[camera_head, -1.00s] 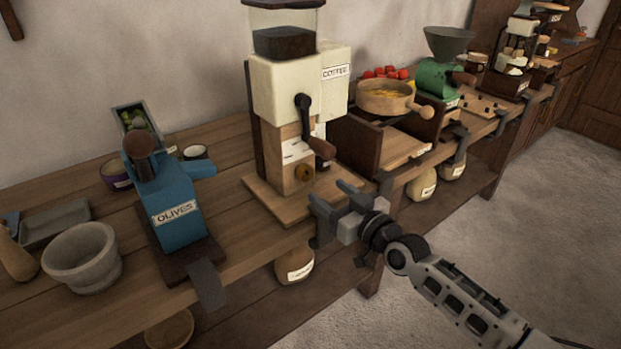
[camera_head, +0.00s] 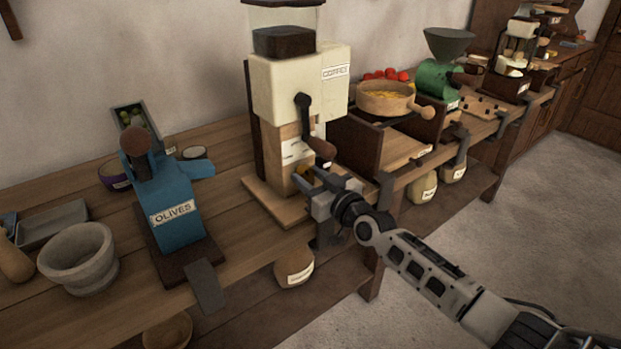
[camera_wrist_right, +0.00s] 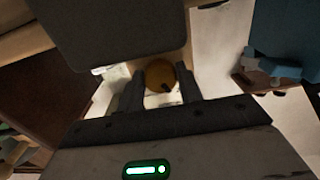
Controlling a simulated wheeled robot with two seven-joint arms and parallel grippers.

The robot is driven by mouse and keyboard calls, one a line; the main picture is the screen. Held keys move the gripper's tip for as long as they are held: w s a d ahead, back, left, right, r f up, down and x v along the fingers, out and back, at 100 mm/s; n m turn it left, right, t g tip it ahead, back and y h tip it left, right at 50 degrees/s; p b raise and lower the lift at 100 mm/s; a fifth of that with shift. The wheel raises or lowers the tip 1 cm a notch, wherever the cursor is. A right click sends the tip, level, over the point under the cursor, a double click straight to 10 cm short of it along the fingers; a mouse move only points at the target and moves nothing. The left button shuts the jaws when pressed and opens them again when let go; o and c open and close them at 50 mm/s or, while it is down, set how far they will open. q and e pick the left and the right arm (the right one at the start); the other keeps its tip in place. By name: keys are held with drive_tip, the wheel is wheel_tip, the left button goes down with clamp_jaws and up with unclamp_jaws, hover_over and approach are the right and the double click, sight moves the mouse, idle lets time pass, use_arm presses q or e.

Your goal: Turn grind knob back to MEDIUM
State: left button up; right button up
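The coffee grinder (camera_head: 283,85) is a tall cream and wood machine on a wooden base, with a COFFEE label and a dark side crank (camera_head: 303,108). Its round brown grind knob (camera_head: 303,169) is low on the front, mostly covered by my right gripper (camera_head: 313,178). In the right wrist view the knob (camera_wrist_right: 159,74) shows between the two fingertips, with a dark mark at its lower right. My right gripper (camera_wrist_right: 161,88) is open, one finger on each side of the knob; I cannot tell whether they touch it. The knob's setting is unreadable. My left gripper is out of view.
The crank's wooden handle (camera_head: 321,148) hangs just above my right gripper. A blue OLIVES press (camera_head: 177,205) and stone mortar (camera_head: 78,258) stand to the left. A pan (camera_head: 385,101) and green grinder (camera_head: 433,80) stand to the right. The floor in front is clear.

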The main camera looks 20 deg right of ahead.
drive_tip(key=shift+f+m+b, duration=0.1)
drive_tip(key=shift+m+b, duration=0.35)
drive_tip(key=shift+m, duration=0.75)
drive_tip(key=m, duration=0.2)
drive_tip(key=shift+m, duration=0.3)
drive_tip(key=o, duration=1)
drive_tip(key=shift+s, duration=0.1)
drive_tip(key=v, duration=1.5)
drive_tip(key=shift+s+p, duration=0.35)
drive_tip(key=shift+s, duration=0.05)
